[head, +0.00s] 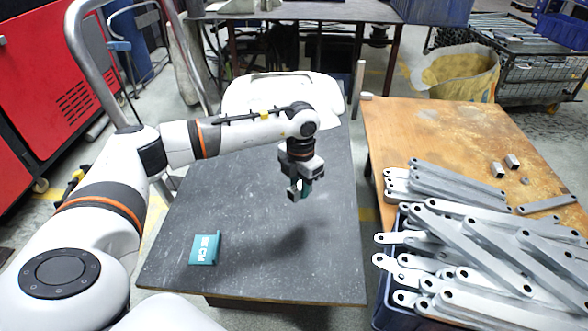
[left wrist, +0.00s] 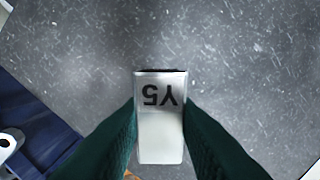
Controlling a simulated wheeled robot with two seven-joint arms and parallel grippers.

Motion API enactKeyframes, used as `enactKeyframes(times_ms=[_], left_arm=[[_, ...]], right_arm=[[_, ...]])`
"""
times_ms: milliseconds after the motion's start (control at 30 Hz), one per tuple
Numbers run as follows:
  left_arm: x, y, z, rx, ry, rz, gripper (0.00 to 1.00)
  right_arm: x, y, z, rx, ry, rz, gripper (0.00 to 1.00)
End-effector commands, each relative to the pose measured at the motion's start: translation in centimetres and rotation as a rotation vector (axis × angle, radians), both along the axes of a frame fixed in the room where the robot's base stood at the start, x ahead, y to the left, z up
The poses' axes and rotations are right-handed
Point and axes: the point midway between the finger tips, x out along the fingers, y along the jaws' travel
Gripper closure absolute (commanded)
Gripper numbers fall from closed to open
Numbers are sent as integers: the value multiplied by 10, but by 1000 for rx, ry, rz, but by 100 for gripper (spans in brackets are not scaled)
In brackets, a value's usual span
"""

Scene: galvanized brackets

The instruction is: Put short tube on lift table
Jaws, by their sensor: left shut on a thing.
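My left gripper (head: 299,190) hangs over the dark grey lift table (head: 325,262), pointing down. It is shut on a short tube, a small silver-grey block marked Y5 (left wrist: 160,140), with a teal finger on each side in the left wrist view. The tube is held clear of the lift table surface (left wrist: 235,45); a soft shadow lies below the gripper in the head view. There the tube is mostly hidden by the fingers. My right gripper is not in view.
A blue crate (head: 383,300) full of bars stands at lower right. The table's middle is clear.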

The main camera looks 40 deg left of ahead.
Motion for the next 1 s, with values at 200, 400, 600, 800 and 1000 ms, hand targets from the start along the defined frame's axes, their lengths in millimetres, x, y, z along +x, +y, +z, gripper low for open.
enactKeyframes(times_ms=[200, 400, 600, 800, 1000], left_arm=[[-1, 0, -32, -1, 2, -1, 96], [-1, 0, -52, 1, 3, -1, 96], [-1, 0, -82, -1, 1, -1, 96], [-1, 0, -83, -1, 0, -3, 96], [-1, 0, -86, -1, 0, -3, 72]], right_arm=[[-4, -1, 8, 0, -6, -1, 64], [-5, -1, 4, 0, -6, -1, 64], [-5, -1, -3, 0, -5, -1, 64], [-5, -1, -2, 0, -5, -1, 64], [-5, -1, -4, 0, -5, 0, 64]])
